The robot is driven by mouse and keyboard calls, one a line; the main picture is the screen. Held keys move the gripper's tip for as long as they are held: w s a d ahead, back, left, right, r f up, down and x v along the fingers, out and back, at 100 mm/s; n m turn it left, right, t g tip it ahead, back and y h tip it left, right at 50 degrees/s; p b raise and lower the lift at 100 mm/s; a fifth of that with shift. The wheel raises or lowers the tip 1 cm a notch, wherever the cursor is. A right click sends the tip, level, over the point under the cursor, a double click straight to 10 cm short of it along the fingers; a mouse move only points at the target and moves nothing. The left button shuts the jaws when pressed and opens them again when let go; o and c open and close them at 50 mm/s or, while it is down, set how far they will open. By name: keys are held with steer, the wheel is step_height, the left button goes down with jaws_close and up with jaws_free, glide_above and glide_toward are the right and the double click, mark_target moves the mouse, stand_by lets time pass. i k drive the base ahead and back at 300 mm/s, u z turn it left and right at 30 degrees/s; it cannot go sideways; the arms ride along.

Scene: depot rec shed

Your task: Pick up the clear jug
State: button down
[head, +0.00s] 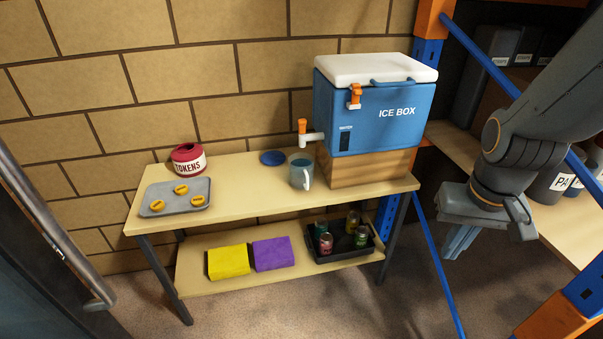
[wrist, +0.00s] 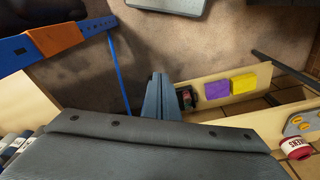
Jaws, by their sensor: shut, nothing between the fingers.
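The clear jug (head: 301,172), bluish and see-through with a pale handle, stands upright on the table top in the head view. It is just below the tap (head: 311,138) of the blue ice box (head: 375,112). A round blue lid (head: 272,158) lies behind it to the left. My gripper (head: 458,243) points down, shut and empty, right of the table and well apart from the jug. In the wrist view my shut fingers (wrist: 160,82) show at the middle; I cannot make out the jug there.
The table (head: 235,183) also bears a red token tin (head: 188,160) and a grey tray (head: 160,208) of yellow tokens. Its lower shelf holds yellow and purple blocks and a black tray (head: 372,242) of jars. A blue-and-orange rack (head: 430,50) stands at the right.

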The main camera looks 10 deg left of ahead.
mark_target(300, 165)
steer(key=z, duration=0.05)
steer(key=k, duration=0.55)
steer(key=u, duration=0.6)
steer(key=i, duration=1.35)
steer(key=z, duration=0.75)
